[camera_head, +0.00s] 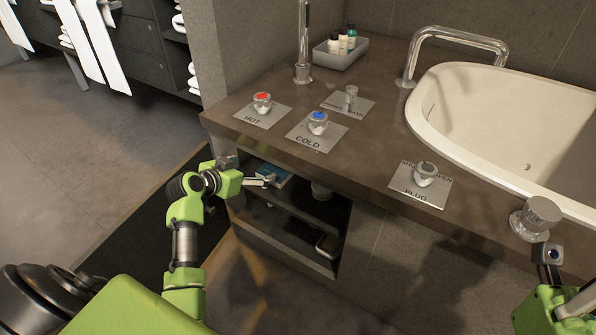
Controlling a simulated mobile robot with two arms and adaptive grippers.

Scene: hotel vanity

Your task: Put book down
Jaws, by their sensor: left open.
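A small blue book (277,174) with a pale edge lies on the upper shelf of the open cabinet (290,205) under the counter. My left gripper (264,181) is open at the front of that shelf, with its fingertips at the near left side of the book. I cannot tell whether the fingers touch it. Part of the book is hidden by the fingers and the counter's shadow. My right arm (556,308) shows at the lower right, by the counter's front edge. The state of its gripper cannot be made out.
The counter (375,155) above carries the hot tap knob (262,103), cold knob (318,122), plug knob (425,173) and a tray of bottles (341,53). A white basin (500,130) is at right.

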